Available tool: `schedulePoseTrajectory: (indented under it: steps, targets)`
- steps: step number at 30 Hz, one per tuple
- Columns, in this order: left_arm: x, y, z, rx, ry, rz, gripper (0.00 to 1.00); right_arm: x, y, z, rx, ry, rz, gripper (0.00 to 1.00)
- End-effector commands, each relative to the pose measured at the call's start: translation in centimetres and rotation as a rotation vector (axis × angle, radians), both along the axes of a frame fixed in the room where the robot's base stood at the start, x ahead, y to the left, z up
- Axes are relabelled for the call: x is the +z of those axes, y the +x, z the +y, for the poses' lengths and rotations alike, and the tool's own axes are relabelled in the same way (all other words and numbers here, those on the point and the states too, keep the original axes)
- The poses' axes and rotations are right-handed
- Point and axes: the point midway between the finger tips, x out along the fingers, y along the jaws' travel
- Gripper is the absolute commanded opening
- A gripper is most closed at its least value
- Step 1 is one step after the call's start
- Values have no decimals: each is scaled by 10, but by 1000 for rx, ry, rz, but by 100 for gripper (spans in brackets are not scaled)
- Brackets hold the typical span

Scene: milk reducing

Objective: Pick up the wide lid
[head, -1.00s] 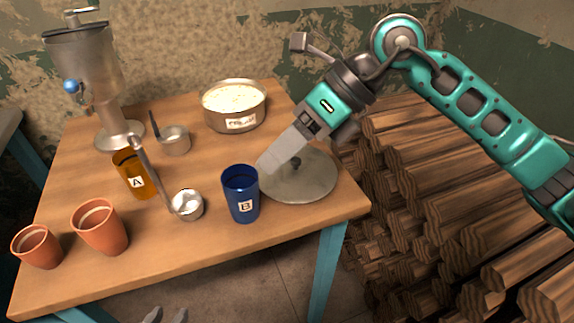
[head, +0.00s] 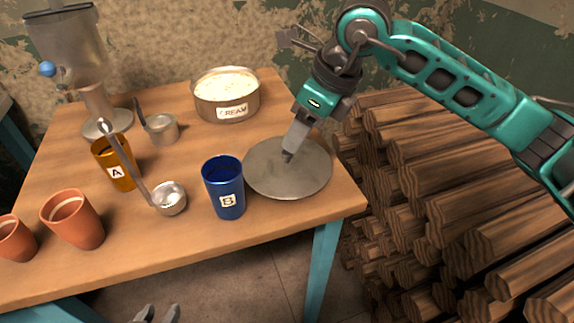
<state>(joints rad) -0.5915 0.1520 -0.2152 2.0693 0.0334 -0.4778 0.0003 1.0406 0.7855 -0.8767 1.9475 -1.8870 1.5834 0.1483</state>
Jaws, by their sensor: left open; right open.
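The wide lid (head: 305,182) is a flat grey metal disc lying on the right part of the wooden table, beside the blue cup. My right gripper (head: 289,155) points down over the lid, its fingers at the small dark knob near the middle. It is open; the fingers hide part of the knob, and I cannot tell whether they touch it. My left gripper (head: 158,314) shows only its fingertips at the bottom edge, in front of the table and apart from the lid. It is open.
A blue cup B (head: 224,190) stands close left of the lid. A pan labelled CREAM (head: 226,108) stands behind. Further left are a ladle (head: 170,198), a small pot (head: 161,130), an orange cup A (head: 117,165), clay pots (head: 74,222) and a metal machine (head: 68,50). Stacked logs (head: 440,190) are right.

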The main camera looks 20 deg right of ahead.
Motion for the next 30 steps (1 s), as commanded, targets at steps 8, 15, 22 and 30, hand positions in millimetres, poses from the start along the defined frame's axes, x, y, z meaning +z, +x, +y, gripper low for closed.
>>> schedulePoseTrajectory:
  steps: [8, 15, 22, 30]
  targets:
    - [-7, -1, 0, 0, 0, 3, 41, -27, 4, 9, 2, 2, 5, 52]
    - [-11, -1, 0, 0, 0, 3, 41, -50, 12, 17, -1, 2, 0, 52]
    - [-11, -1, 0, 0, 0, 3, 41, -49, 12, 16, 0, 1, 0, 47]
    - [-11, -1, 0, 0, 0, 3, 41, -49, 12, 16, 0, 1, 0, 21]
